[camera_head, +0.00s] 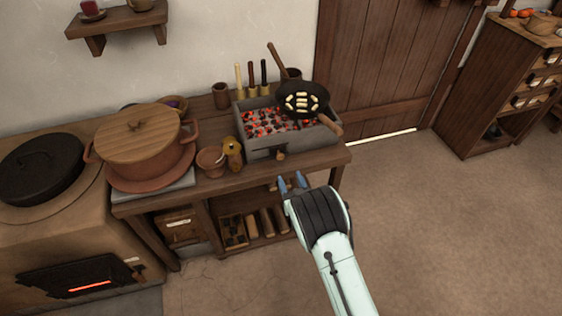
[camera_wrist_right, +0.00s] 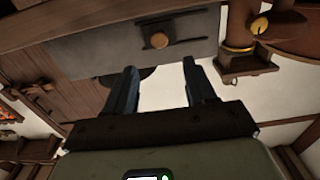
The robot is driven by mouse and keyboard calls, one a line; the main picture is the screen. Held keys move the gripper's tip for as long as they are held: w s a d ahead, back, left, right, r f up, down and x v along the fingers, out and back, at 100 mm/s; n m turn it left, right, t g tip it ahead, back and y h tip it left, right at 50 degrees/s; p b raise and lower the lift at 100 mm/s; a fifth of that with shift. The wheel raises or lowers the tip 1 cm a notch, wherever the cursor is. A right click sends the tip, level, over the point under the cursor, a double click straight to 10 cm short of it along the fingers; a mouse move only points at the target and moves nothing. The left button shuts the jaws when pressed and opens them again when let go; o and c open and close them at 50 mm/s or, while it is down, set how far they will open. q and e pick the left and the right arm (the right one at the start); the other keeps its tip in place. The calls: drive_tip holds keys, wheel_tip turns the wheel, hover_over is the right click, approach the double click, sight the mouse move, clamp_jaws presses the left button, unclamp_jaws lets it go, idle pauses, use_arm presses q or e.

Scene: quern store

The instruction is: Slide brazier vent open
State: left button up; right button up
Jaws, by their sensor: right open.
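The brazier (camera_head: 318,137) is a grey box of glowing coals on the wooden table. Its vent shows in the right wrist view as a dark slide plate (camera_wrist_right: 178,32) with a round wooden knob (camera_wrist_right: 159,41) on the brazier's grey face (camera_wrist_right: 95,50). In the head view the knob (camera_head: 281,156) is small, low on the front side. My right gripper (camera_head: 292,180) is open and empty, just in front of and below the knob, apart from it. In the wrist view its two fingers (camera_wrist_right: 159,66) point toward the knob. How far the vent is open is unclear. My left gripper is out of view.
A pan (camera_head: 302,99) with pale pieces sits over the coals. A brass-coloured grinder (camera_head: 232,153) and a clay bowl (camera_head: 211,161) stand left of the brazier. A large lidded pot (camera_head: 139,150) is farther left. The floor (camera_head: 450,225) at right is clear.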

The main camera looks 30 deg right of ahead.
sight(281, 158)
drive_tip(key=b+x, duration=0.1)
drive_tip(key=x, duration=0.9)
drive_tip(key=shift+s+d+f+b, duration=0.1)
drive_tip(key=shift+b, duration=0.25)
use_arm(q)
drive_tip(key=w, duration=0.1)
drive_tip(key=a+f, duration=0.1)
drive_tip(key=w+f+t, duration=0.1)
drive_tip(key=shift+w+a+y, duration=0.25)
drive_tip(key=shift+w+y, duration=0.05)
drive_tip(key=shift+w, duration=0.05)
